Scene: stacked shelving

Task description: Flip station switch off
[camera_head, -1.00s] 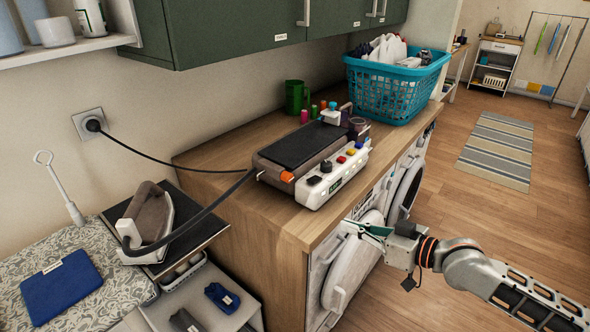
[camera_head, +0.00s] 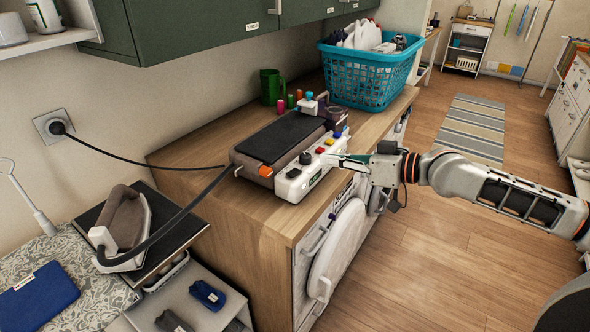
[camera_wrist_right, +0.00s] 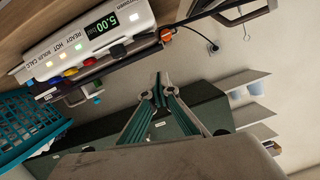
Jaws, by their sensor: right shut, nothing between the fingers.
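In the right wrist view the panel (camera_wrist_right: 75,45) has a lit display (camera_wrist_right: 113,25) reading 5.00 and glowing indicators. I cannot tell which control is the switch. My right gripper (camera_head: 345,159) is shut and empty, close to the panel's right part; its fingertips (camera_wrist_right: 158,92) point past the panel. Contact is unclear.
A washing machine door (camera_head: 337,250) is below the counter. Floor space at right is free.

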